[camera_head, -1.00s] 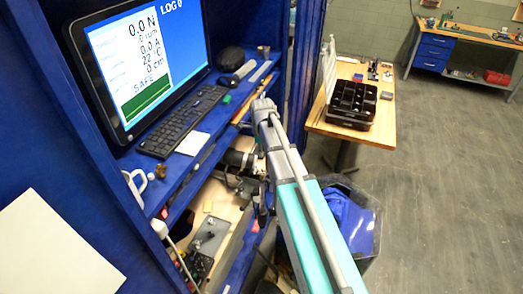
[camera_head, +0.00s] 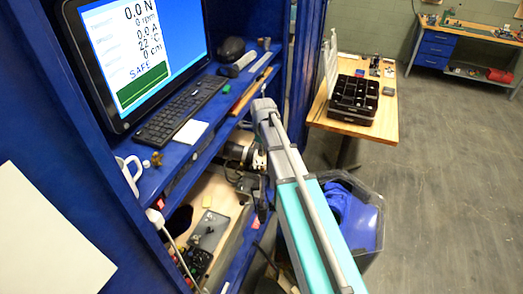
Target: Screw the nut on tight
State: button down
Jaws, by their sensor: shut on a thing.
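My teal and grey arm reaches from the lower right to the blue bench at the left, and its far end bends down at the bench's front edge. My gripper (camera_head: 250,184) is a small dark shape below the silver and black wrist, over the lower shelf. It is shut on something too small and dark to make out. I cannot pick out the nut or what it screws onto for sure. A small brass-coloured piece (camera_head: 156,159) lies on the upper shelf near a white handle, apart from my gripper.
The upper shelf holds a monitor (camera_head: 140,55), a keyboard (camera_head: 180,108) and a white note (camera_head: 190,131). The lower shelf holds a grey plate (camera_head: 208,230) and dark parts. Grey floor lies beyond.

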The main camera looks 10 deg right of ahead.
jog(key=shift+f+b, duration=1.1)
jog(key=shift+f, duration=0.25)
jog(key=shift+s+f+b, duration=0.1)
jog(key=shift+f+b, duration=0.65)
dwell(2.6)
jog(key=c, duration=0.5)
grip_release()
dwell(0.4)
jog(key=shift+r, duration=0.1)
jog(key=shift+r+p, duration=2.95)
jog(key=shift+p, duration=0.1)
jog(key=shift+s, duration=0.1)
